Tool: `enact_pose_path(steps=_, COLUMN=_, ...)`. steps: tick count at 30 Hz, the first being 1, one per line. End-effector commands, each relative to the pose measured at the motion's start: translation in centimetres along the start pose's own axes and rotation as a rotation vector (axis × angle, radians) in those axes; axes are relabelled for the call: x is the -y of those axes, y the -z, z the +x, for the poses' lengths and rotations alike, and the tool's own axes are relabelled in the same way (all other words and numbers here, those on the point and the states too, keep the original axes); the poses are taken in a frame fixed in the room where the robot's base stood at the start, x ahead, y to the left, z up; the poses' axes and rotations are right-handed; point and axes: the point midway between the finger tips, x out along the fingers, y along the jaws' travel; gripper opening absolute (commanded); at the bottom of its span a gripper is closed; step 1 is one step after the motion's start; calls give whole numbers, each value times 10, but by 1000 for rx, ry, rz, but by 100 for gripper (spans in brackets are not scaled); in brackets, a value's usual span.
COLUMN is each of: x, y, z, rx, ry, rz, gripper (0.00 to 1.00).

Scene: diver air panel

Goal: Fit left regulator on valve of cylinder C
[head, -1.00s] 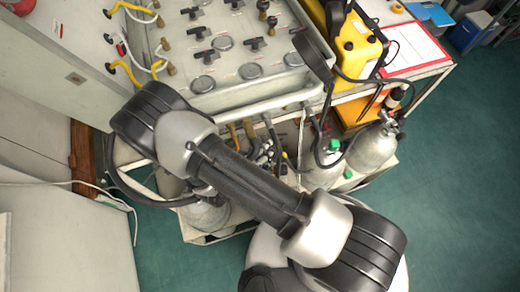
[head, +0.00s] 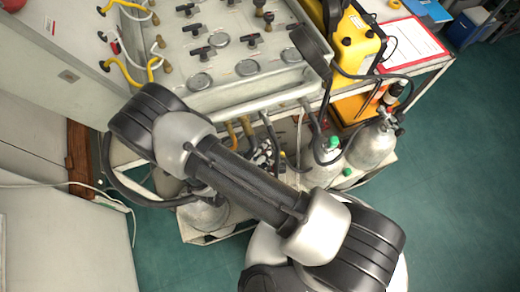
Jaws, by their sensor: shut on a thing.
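Grey gas cylinders stand on the low shelf of a cart under the panel. One cylinder (head: 372,147) stands at the right with a black valve on top. A middle cylinder (head: 322,173) has a green part near its top. A left cylinder (head: 203,217) is partly covered by my arm. I cannot read which one is C. Small black, silver and yellow parts (head: 265,154) show between the panel's front edge and my arm; I cannot tell whether a regulator is among them. My gripper is hidden behind my own arm.
The grey air panel (head: 225,80) with knobs and gauges lies above the cylinders. Dark hoses (head: 314,122) hang from its front edge. A yellow case (head: 357,45) and a red-edged sheet (head: 412,45) lie to its right. Green floor (head: 460,180) is clear at right.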

Motion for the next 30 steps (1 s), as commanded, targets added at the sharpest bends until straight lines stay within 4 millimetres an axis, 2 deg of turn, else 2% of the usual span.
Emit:
enact_pose_path(steps=17, x=0, y=0, z=0, rx=-1, ry=-1, rz=0, gripper=0)
enact_pose_path(steps=30, x=7, y=-5, z=5, rx=-2, ry=-1, rz=0, gripper=0)
